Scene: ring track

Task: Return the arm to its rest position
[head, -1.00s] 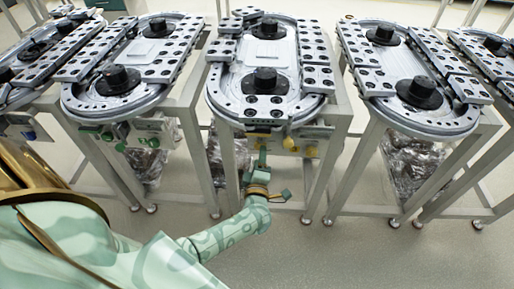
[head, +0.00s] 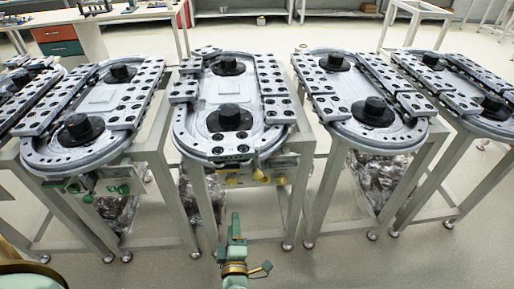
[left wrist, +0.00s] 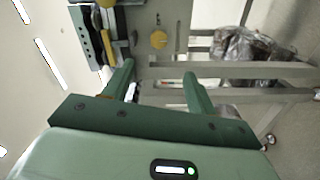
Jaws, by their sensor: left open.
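My left gripper (head: 236,225) is in the lower middle of the head view, in front of the middle ring-track table (head: 185,132). It is green, empty and apart from the table. In the left wrist view its two green fingers (left wrist: 158,78) stand apart with nothing between them. The table's frame and a yellow knob (left wrist: 158,40) show beyond the fingertips. The rest of my left arm is mostly below the head view. My right gripper is not in view.
Similar track tables stand in a row, one at left (head: 35,150) and one at right (head: 420,128). A yellow knob (head: 259,175) sits under the middle track's front. Plastic-wrapped bundles (head: 378,180) hang between table legs. The floor (head: 400,265) in front is clear.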

